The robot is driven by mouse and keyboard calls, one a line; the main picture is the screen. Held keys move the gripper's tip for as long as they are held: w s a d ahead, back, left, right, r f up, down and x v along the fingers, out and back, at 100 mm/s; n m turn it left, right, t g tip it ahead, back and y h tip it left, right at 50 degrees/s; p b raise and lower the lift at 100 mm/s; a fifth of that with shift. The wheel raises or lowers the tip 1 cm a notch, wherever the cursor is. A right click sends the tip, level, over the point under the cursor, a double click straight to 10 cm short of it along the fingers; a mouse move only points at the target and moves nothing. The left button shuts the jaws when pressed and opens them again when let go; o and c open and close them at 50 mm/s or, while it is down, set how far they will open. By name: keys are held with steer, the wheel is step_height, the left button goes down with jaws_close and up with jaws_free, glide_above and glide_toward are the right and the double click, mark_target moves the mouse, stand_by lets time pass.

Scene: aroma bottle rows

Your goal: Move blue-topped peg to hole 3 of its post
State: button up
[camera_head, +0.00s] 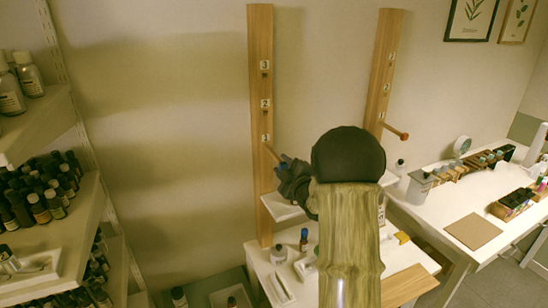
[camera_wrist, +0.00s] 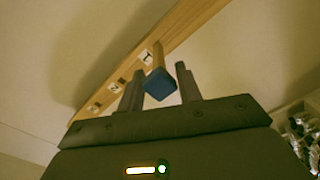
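The blue-topped peg sticks out of the left wooden post (camera_head: 261,190) at the hole marked 1. Its wooden shaft (camera_head: 271,152) shows in the head view, and its blue top (camera_wrist: 159,85) shows in the wrist view. My gripper (camera_head: 284,168) is at the peg's outer end. In the wrist view my gripper's two fingers (camera_wrist: 160,72) stand apart on either side of the blue top. A narrow gap shows at the right finger; contact at the left one is unclear. The label for hole 3 (camera_head: 265,65) is higher on the post, above label 2 (camera_head: 265,104).
A second post (camera_head: 384,60) to the right holds a red-tipped peg (camera_head: 397,132). Shelves of bottles (camera_head: 40,208) stand at the left. A white table (camera_head: 440,208) with small items is at the right. The wall around the left post's upper part is clear.

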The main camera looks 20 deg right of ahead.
steer(key=c, duration=0.4)
steer(key=shift+s, duration=0.15)
steer(key=shift+s+d+b, duration=0.15)
steer(key=shift+s+b, duration=1.8)
steer(key=shift+s, duration=1.8)
